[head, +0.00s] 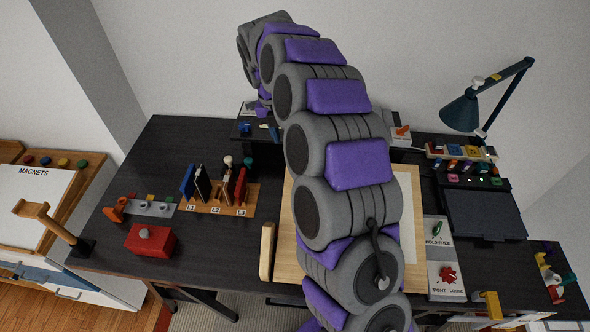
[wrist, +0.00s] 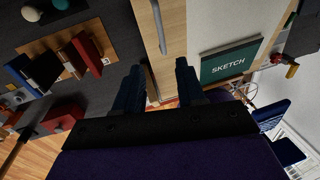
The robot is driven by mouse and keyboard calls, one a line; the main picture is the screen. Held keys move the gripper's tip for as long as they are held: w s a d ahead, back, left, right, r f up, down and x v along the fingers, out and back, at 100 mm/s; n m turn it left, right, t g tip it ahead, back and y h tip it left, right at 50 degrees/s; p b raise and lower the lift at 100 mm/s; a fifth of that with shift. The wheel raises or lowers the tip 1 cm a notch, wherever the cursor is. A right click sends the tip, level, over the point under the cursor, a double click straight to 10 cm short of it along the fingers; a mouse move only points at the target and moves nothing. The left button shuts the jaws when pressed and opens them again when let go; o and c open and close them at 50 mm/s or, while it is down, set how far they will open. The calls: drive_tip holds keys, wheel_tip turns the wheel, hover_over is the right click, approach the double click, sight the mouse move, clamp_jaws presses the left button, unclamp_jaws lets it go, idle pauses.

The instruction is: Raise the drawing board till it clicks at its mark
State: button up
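The drawing board (head: 287,230) is a pale wooden panel with a white sheet (head: 411,215), in the middle of the dark desk. My arm covers most of it in the head view, and I cannot tell its tilt. Pale wood, probably the board (wrist: 178,28), shows beyond my fingers in the wrist view, with a grey strip (wrist: 159,28) and a green SKETCH pad (wrist: 231,62) beside it. My gripper (wrist: 157,82) is open with nothing between its fingers. The gripper is hidden in the head view. A panel (head: 440,258) marked HOLD/FREE and TIGHT/LOOSE, with a green lever and red knob, lies right of the board.
A light wooden bar (head: 266,251) is at the board's left edge. Further left are a slotted rack (head: 218,207) with upright slabs and a red box (head: 150,240). A blue lamp (head: 462,110) and a dark flat pad (head: 485,215) stand right. The desk's left back is clear.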

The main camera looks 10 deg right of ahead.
drive_tip(key=d+f, duration=0.1)
drive_tip(key=f, duration=0.4)
drive_tip(key=d+f, duration=0.1)
drive_tip(key=f, duration=0.4)
drive_tip(key=s+f, duration=0.1)
drive_tip(key=f, duration=0.4)
drive_tip(key=shift+d+f, duration=0.25)
drive_tip(key=shift+d, duration=0.15)
clamp_jaws()
